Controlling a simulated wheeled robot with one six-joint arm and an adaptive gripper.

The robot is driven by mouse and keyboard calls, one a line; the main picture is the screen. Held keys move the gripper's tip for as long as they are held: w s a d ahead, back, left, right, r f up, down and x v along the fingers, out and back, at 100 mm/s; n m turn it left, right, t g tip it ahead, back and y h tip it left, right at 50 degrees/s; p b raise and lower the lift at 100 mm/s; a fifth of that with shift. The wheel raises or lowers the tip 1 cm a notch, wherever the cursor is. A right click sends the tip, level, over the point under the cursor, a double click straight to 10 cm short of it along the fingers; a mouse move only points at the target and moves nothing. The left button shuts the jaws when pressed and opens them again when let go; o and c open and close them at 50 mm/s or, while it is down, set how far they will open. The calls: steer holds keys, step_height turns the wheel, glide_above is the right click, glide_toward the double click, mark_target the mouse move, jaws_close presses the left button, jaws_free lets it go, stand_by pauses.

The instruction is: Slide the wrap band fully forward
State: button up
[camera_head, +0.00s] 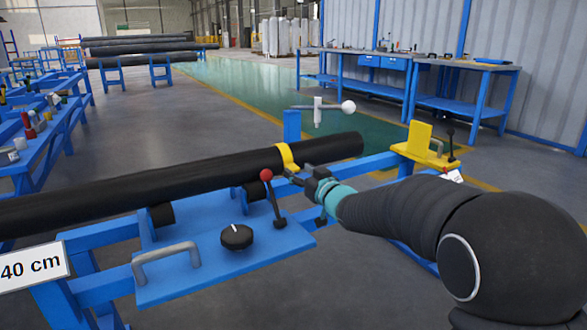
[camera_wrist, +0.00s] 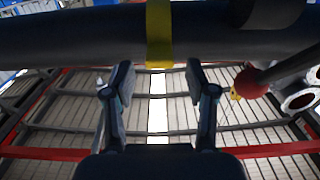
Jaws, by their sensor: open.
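The wrap band (camera_head: 287,157) is a yellow ring around the long black pipe (camera_head: 190,178), nearer the pipe's right end. My gripper (camera_head: 303,180) is just right of and in front of the band in the head view, pointing at it. In the wrist view my gripper (camera_wrist: 158,72) is open and empty, with one finger on each side of the band's line. The band (camera_wrist: 159,35) shows there across the dark pipe (camera_wrist: 90,32), beyond the fingertips. The fingers appear apart from the band. The band's far side is hidden.
A blue bench plate (camera_head: 215,255) below the pipe carries a red-ball lever (camera_head: 267,176), a black knob (camera_head: 236,237) and a grey handle (camera_head: 165,258). A yellow bracket (camera_head: 425,145) stands on the rail at right. A white-ball crossbar (camera_head: 320,108) is behind the pipe.

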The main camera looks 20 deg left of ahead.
mark_target(296, 169)
steer(key=shift+x, duration=1.9)
steer(key=shift+c, duration=0.2)
jaws_close()
